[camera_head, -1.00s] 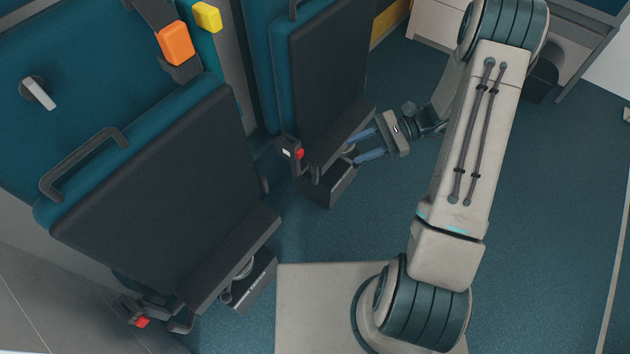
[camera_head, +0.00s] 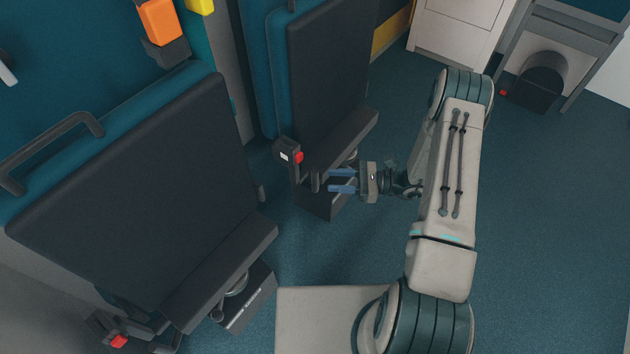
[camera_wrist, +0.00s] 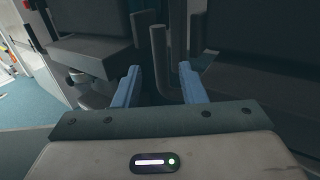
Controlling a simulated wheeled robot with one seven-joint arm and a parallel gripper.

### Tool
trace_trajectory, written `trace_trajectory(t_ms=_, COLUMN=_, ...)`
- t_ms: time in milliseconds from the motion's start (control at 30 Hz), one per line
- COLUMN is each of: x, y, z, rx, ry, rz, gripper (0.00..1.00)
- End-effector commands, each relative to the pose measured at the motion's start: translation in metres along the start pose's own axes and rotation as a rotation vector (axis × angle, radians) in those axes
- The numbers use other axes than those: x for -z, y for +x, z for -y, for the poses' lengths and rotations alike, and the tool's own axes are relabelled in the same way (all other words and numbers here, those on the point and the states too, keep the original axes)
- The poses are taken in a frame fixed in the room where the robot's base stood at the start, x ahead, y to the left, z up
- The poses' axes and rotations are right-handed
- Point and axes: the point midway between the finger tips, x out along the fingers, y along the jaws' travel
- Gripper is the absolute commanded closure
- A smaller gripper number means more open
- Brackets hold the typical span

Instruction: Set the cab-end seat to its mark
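Two dark-cushioned seats stand along the left: a farther seat (camera_head: 325,85) and a nearer seat (camera_head: 140,190). No label shows which is the cab-end seat. A dark bracket with a red button (camera_head: 298,157) is at the farther seat's front corner, with a short upright handle (camera_head: 316,182) beside it. My gripper (camera_head: 331,181) is open, its blue fingers pointing left toward this handle just short of it or at it. In the wrist view, dark upright bars (camera_wrist: 158,50) show between and beyond my open fingers (camera_wrist: 160,88); contact cannot be told. No floor mark is clearly visible.
The nearer seat has a similar red-buttoned bracket (camera_head: 118,341) at its lower corner. Dark boxes sit under both seat fronts. A white cabinet (camera_head: 460,30) stands at the back. The blue floor (camera_head: 540,230) to the right is clear.

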Motion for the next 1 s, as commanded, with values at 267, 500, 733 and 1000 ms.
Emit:
trace_trajectory(t_ms=267, x=0.001, y=0.050, z=-0.001, rx=-0.004, ry=0.000, rz=0.000, gripper=0.63)
trace_trajectory(t_ms=500, x=0.000, y=0.065, z=0.000, rx=0.000, ry=0.000, rz=-0.002, gripper=0.63)
trace_trajectory(t_ms=733, x=0.000, y=0.066, z=0.000, rx=0.000, ry=0.000, rz=-0.001, gripper=0.63)
trace_trajectory(t_ms=1000, x=0.000, y=0.065, z=-0.001, rx=-0.001, ry=0.000, rz=-0.001, gripper=1.00)
